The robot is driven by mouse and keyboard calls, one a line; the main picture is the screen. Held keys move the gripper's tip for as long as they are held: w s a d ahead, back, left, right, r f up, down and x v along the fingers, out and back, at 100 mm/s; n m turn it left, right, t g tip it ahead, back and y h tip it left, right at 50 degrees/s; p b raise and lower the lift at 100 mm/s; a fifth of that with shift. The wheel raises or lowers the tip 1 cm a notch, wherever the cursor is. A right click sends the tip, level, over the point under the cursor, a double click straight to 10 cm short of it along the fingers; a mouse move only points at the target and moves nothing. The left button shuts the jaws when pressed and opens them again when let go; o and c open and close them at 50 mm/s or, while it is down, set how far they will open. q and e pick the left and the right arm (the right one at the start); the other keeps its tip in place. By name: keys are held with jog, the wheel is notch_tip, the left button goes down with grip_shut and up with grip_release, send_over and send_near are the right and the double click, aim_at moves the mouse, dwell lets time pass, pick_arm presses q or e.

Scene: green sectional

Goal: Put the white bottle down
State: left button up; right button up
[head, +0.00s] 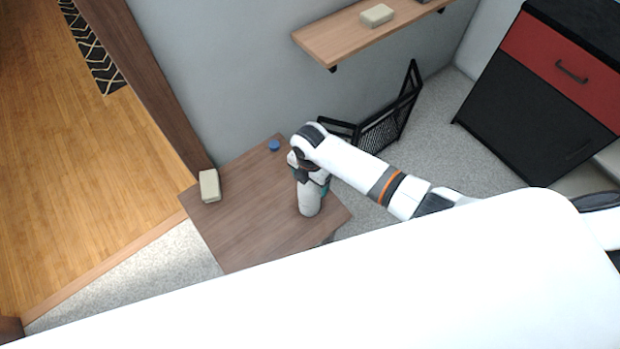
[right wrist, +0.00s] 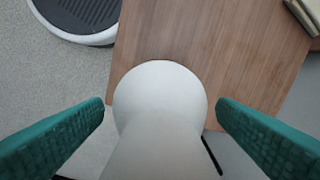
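The white bottle (head: 308,199) is over the brown wooden table, near its right edge, below my right gripper (head: 316,182). In the right wrist view the bottle (right wrist: 160,100) is between the two green fingers of my right gripper (right wrist: 160,110). A narrow gap shows between each fingertip and the bottle, so the fingers look open around it. The bottle looks about upright; its contact with the table top (head: 245,222) is hard to make out. My left gripper is not in view.
A beige block (head: 209,186) lies at the table's left edge and a small blue object (head: 274,146) at its back. A black mesh rack (head: 388,127) stands behind the table, below a wall shelf (head: 345,38). The table's middle is clear.

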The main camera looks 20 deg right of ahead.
notch_tip(320, 180, up, 12)
jog(key=shift+r+p, duration=0.15)
jog(key=shift+p, duration=0.3)
dwell(0.6)
